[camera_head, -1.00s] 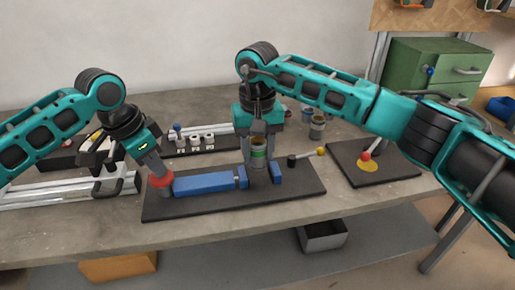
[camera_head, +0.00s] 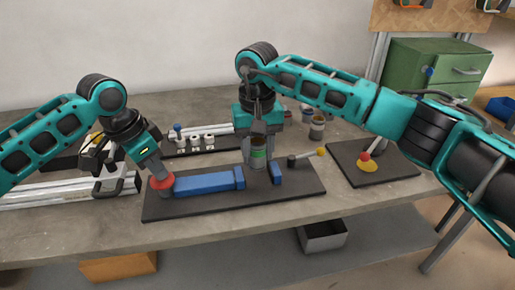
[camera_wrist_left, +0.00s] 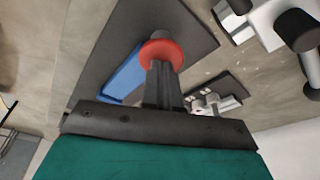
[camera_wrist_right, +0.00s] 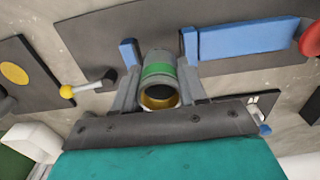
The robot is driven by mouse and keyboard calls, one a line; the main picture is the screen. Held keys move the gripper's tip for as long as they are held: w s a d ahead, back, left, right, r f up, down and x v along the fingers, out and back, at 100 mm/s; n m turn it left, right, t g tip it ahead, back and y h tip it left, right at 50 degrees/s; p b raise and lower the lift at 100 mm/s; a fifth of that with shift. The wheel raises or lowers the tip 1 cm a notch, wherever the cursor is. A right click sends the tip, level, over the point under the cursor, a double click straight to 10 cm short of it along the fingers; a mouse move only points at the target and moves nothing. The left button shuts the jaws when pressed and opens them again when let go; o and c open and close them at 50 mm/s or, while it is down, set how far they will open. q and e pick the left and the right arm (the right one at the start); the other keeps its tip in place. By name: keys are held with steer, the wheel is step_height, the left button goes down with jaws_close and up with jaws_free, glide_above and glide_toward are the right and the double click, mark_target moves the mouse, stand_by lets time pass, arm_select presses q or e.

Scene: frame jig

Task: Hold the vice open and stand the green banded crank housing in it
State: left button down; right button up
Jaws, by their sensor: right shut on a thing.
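The vice is blue, with a long sliding body (camera_head: 205,184) and a separate fixed jaw (camera_head: 276,173) on a dark base plate (camera_head: 220,207). A gap lies between its jaws. My left gripper (camera_head: 160,173) has its fingers together, tips against the red collar (camera_head: 162,183) at the vice's left end; the left wrist view shows this collar (camera_wrist_left: 160,54) too. My right gripper (camera_head: 258,150) is shut on the green banded crank housing (camera_head: 258,158), held upright over the jaw gap. In the right wrist view the housing (camera_wrist_right: 157,70) sits between the fingers; its seating is unclear.
A lever with a yellow ball (camera_head: 320,152) lies right of the fixed jaw. A dark mat (camera_head: 395,170) with a yellow disc and red ball is further right. Cans (camera_head: 317,128) and a rack of white pieces (camera_head: 195,142) stand behind. The front table strip is clear.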

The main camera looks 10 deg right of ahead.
mark_target(258, 142)
arm_select(q)
steer(key=shift+s+f, duration=0.25)
steer(key=shift+f, duration=0.25)
arm_select(e)
steer(key=shift+f, duration=2.1)
steer(key=o, duration=1.1)
steer(key=shift+o, duration=0.4)
step_height(258, 142, up, 8)
steer(key=shift+s+r, duration=0.1)
arm_select(q)
steer(key=shift+r, duration=0.15)
arm_select(e)
steer(key=shift+r, duration=0.1)
arm_select(q)
steer(key=shift+w+r+p, duration=0.2)
steer(key=shift+r+p, duration=3)
steer(key=shift+p, duration=0.6)
arm_select(e)
steer(key=shift+r, duration=3.55)
arm_select(q)
step_height(258, 142, up, 3)
steer(key=shift+f+p, duration=0.1)
steer(key=shift+p, duration=0.95)
arm_select(e)
step_height(258, 142, up, 2)
steer(key=shift+r, duration=0.1)
